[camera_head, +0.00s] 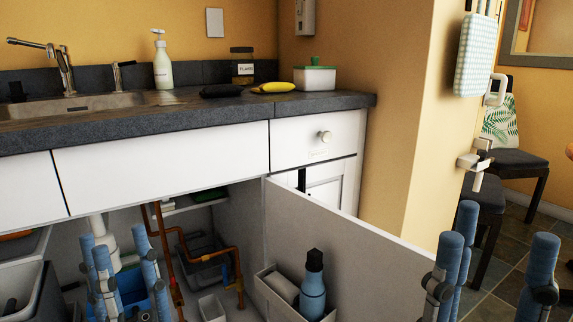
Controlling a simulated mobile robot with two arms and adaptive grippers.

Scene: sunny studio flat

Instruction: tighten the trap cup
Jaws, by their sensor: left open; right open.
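The white plastic trap under the sink (104,243) shows in the head view inside the open cabinet at the lower left. A white pipe runs down into it, and its lower part is partly hidden by my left gripper's blue fingers. My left gripper (118,246) is open, with its fingers spread on either side of the white trap in the picture. I cannot tell whether they touch it or how deep they reach. My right gripper (500,240) is open and empty at the lower right, outside the cabinet door.
The open white cabinet door (345,240) stands between the grippers, its rack holding a blue bottle (313,285). Copper pipes (228,262) run right of the trap. A blue container (130,288) sits below it, and a grey bin (35,290) stands left.

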